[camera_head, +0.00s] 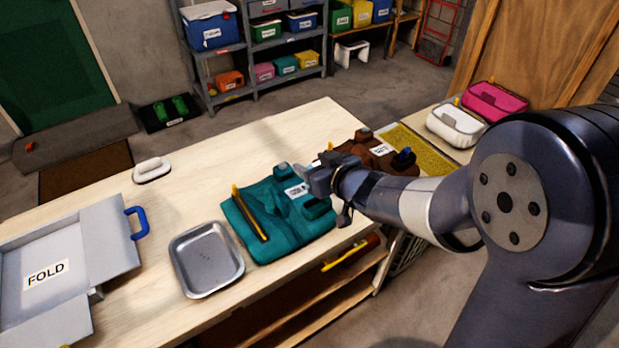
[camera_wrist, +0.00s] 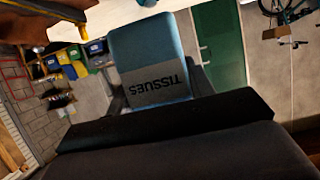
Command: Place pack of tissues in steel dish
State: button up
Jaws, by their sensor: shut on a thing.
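My gripper (camera_head: 320,178) is shut on the pack of tissues (camera_wrist: 150,62), a blue pack with a grey band lettered TISSUES, upside down in the wrist view. In the head view the pack is small and mostly hidden by my gripper. My gripper is above the right part of the worktable, over the gap between a teal cloth item and a brown one. The steel dish (camera_head: 207,260) is a shallow grey rectangular tray on the table, to the left of and nearer than my gripper. It looks empty.
The teal item (camera_head: 275,222), with pockets and a yellow-black tool, lies between my gripper and the dish. A FOLD board (camera_head: 70,265) with a blue handle is left of the dish. A brown item (camera_head: 375,150) lies behind. The table's (camera_head: 240,150) back middle is clear.

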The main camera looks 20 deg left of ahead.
aim_at(207, 260)
jog(key=k+j, duration=0.2)
jog(key=j, duration=0.15)
jog(key=k+j, duration=0.2)
jog(key=j, duration=0.15)
jog(key=k+j, duration=0.25)
jog(key=j, duration=0.1)
